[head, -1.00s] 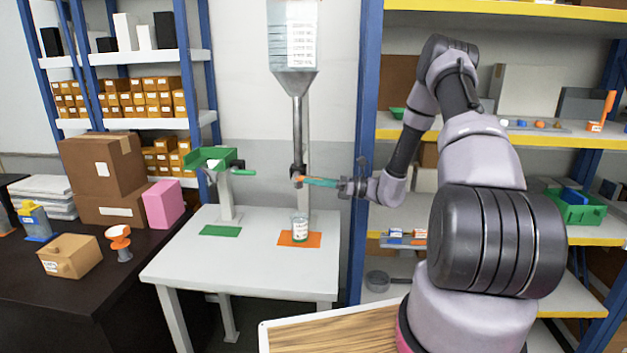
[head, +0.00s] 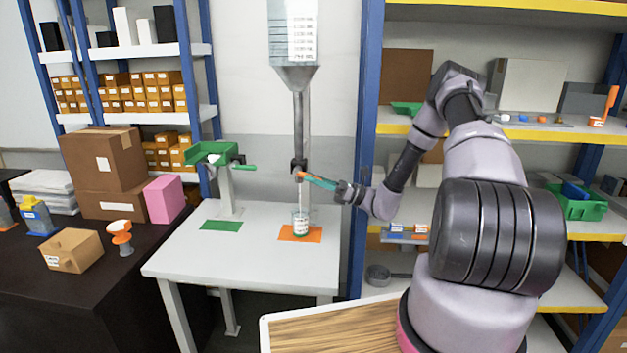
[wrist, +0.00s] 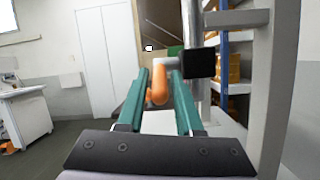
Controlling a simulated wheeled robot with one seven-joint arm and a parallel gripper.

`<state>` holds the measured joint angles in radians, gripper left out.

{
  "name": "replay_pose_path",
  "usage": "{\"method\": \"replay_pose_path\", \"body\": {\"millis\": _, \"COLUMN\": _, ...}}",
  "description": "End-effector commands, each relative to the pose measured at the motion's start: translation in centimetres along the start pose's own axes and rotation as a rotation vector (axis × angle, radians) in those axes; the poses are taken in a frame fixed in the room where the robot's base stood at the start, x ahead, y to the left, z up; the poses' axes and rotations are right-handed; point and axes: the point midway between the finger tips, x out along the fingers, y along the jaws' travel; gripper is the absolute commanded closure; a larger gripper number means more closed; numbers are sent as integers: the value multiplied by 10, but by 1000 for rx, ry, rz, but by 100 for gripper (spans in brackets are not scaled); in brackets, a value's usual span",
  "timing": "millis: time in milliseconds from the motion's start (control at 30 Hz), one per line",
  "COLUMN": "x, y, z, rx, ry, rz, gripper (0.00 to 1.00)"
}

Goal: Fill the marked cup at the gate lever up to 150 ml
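A clear measuring cup (head: 300,226) with a white label and green at its base stands on an orange mat (head: 315,235) on the white table. Above it hangs a tall hopper (head: 294,74) with a scale, narrowing to a pipe and dark valve. The orange lever (head: 300,175) sticks out at the valve; its rounded end (wrist: 158,92) lies between my teal fingers in the wrist view. The liquid level and the cup's mark are too small to read.
A green tray (head: 208,152) on a stand with a green handle and a green mat (head: 221,225) are left on the white table (head: 240,262). A dark bench with boxes stands further left. A blue-posted shelf (head: 590,235) stands close on the right.

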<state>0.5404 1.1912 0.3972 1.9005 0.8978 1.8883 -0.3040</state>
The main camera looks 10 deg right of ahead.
Motion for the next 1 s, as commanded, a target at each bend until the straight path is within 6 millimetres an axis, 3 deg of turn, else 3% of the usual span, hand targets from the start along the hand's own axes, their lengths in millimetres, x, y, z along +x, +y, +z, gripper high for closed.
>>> {"method": "replay_pose_path", "body": {"millis": 167, "x": -8, "y": 0, "z": 0, "rx": 0, "ry": 0, "rz": -1, "gripper": 65}}
{"method": "replay_pose_path", "body": {"millis": 400, "x": -48, "y": -1, "z": 0, "rx": -1, "ry": 0, "rz": -4, "gripper": 65}}
{"method": "replay_pose_path", "body": {"millis": 600, "x": -71, "y": 0, "z": 0, "rx": 0, "ry": -1, "rz": -1, "gripper": 65}}
{"method": "replay_pose_path", "body": {"millis": 1000, "x": -76, "y": 0, "z": 0, "rx": 0, "ry": 0, "rz": 0, "gripper": 65}}
